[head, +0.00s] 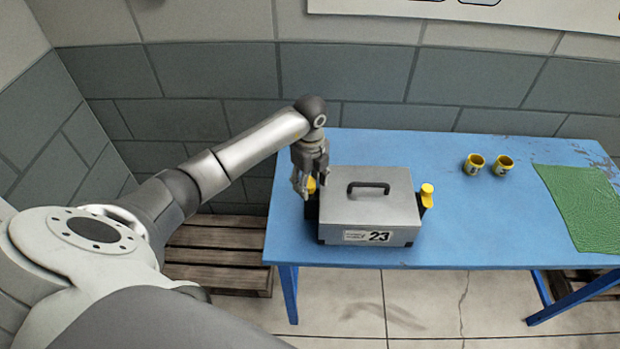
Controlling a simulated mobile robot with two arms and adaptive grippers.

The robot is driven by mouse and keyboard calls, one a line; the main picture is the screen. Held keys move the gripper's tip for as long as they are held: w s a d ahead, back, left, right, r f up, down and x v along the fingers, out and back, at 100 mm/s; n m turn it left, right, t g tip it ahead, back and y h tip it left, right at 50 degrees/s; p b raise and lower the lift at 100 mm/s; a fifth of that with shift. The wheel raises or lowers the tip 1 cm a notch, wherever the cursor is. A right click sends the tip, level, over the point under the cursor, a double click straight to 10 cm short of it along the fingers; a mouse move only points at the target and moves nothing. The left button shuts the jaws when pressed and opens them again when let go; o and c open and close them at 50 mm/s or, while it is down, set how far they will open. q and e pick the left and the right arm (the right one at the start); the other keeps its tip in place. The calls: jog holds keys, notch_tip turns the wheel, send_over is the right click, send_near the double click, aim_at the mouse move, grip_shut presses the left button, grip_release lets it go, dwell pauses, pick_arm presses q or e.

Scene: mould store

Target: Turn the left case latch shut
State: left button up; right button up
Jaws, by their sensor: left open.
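A grey case (340,208) with a black top handle and a label reading 23 stands on the blue table (450,222). The left case latch (311,186) is yellow on the case's left side and is partly hidden by my left gripper. A matching yellow right latch (427,190) sits on the right side, on a black mount. My left gripper (302,194) is open and points down at the left latch, close beside it; I cannot tell whether it touches. My right gripper is not in view.
A wooden pallet (220,240) lies on the floor left of the table. A grey block wall stands behind.

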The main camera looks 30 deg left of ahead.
pick_arm(q)
jog(key=shift+c, duration=0.2)
jog(key=c, duration=1)
